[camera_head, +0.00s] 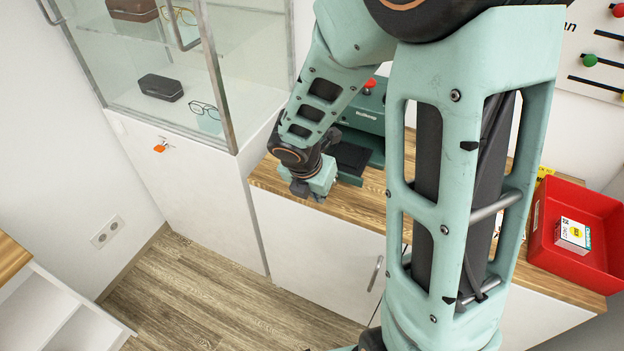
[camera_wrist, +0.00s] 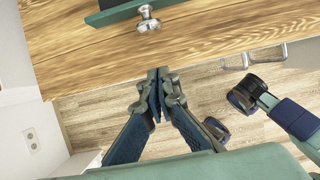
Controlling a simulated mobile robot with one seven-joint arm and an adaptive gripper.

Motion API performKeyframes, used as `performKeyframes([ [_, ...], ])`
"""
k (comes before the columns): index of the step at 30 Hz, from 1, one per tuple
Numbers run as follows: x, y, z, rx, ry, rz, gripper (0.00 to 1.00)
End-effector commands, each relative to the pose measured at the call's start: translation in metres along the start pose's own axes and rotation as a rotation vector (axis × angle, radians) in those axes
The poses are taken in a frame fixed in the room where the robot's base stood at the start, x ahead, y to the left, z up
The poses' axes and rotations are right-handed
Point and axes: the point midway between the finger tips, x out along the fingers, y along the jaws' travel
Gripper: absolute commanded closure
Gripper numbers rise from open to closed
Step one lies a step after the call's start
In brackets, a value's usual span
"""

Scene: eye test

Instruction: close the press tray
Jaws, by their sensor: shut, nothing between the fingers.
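The green press (camera_head: 368,118) stands on the wooden counter against the wall, partly hidden behind my arm. Its tray, with a black pad (camera_head: 350,157), sticks out at the front toward the counter edge. In the wrist view the tray's green front edge (camera_wrist: 112,15) shows at the top, with a round metal knob (camera_wrist: 148,22) on it. My gripper (camera_wrist: 158,74) is shut and empty. Its fingertips are apart from the knob, on the near side of it by the counter's front edge. In the head view my gripper (camera_head: 305,188) is just left of and in front of the tray.
The wooden counter (camera_head: 285,183) has a white cabinet with a metal handle (camera_head: 375,273) below. A glass display case (camera_head: 150,55) with glasses and cases stands at left. A red bin (camera_head: 545,240) holding a small box (camera_head: 572,235) is at right. Free floor lies in front.

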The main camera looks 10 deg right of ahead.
Motion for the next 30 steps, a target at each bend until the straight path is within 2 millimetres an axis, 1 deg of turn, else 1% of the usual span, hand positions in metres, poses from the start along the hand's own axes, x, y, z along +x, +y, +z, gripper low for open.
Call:
performKeyframes([
  [1, 0.005, 0.000, 0.008, 0.003, -0.001, -0.001, 1.00],
  [3, 0.007, 0.000, 0.019, 0.004, -0.001, 0.000, 1.00],
  [9, 0.014, 0.001, 0.035, 0.002, -0.001, 0.001, 1.00],
  [23, 0.015, 0.000, 0.040, 0.001, 0.000, 0.001, 1.00],
  [26, 0.017, 0.001, 0.051, 0.003, 0.000, 0.001, 1.00],
  [30, 0.025, 0.000, 0.077, 0.004, 0.001, -0.001, 1.00],
])
